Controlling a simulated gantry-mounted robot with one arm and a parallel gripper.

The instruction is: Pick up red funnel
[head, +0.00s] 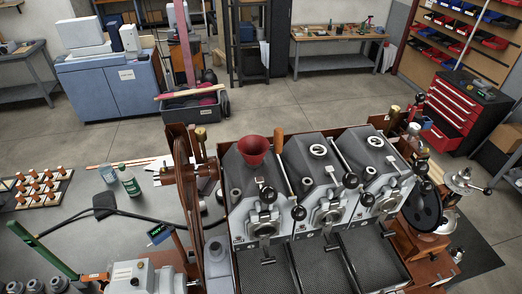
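The red funnel (253,148) shows in the head view, upright with its wide mouth up, on top of the leftmost unit of the sample roaster (291,163). Its lower end is hard to make out against the dark metal there. I do not see my gripper in this view, so I cannot tell where it is relative to the funnel.
A wooden-handled lever (278,143) stands just right of the funnel. A large dark wheel (187,185) rises to its left. A green bottle (129,181) and a tray of small samples (37,187) are on the grey table (152,243) at left.

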